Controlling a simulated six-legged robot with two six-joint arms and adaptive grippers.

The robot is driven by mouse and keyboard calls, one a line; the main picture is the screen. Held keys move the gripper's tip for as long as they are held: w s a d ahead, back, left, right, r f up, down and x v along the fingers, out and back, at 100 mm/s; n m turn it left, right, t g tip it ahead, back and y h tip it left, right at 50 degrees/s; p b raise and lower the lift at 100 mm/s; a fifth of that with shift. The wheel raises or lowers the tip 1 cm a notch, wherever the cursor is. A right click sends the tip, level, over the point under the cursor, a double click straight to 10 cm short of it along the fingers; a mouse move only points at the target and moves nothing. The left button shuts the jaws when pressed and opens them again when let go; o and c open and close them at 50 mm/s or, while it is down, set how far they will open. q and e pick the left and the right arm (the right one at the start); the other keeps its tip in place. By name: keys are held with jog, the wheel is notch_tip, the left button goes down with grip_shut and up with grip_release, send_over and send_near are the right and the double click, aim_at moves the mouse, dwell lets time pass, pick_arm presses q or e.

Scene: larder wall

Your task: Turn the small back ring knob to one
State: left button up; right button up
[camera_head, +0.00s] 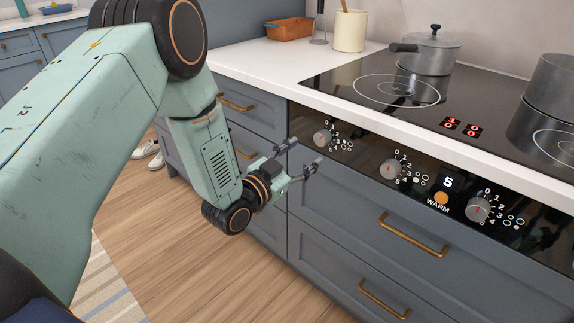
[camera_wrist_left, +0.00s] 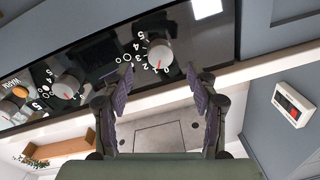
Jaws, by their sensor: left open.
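The black control panel (camera_head: 362,158) holds a row of grey knobs with numbers and ring symbols. The left knob (camera_head: 322,138), middle knob (camera_head: 390,168) and right knob (camera_head: 478,209) show in the head view. The symbols are too small to tell which knob is for the small back ring. My left gripper (camera_head: 304,153) is open and empty just in front of the left knob, apart from it. In the left wrist view this knob (camera_wrist_left: 160,55) lies beyond and between the open fingers (camera_wrist_left: 160,84); its red mark is near the low numbers. My right gripper is out of view.
The red display (camera_head: 462,127) on the black cooktop (camera_head: 400,95) shows a one and several zeros. A lidded pot (camera_head: 428,52) and another pot (camera_head: 552,88) stand on the cooktop. Brass-handled drawers (camera_head: 375,215) lie below the panel.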

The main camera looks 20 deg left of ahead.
pick_arm(q)
jog(key=v, duration=0.6)
dwell(0.3)
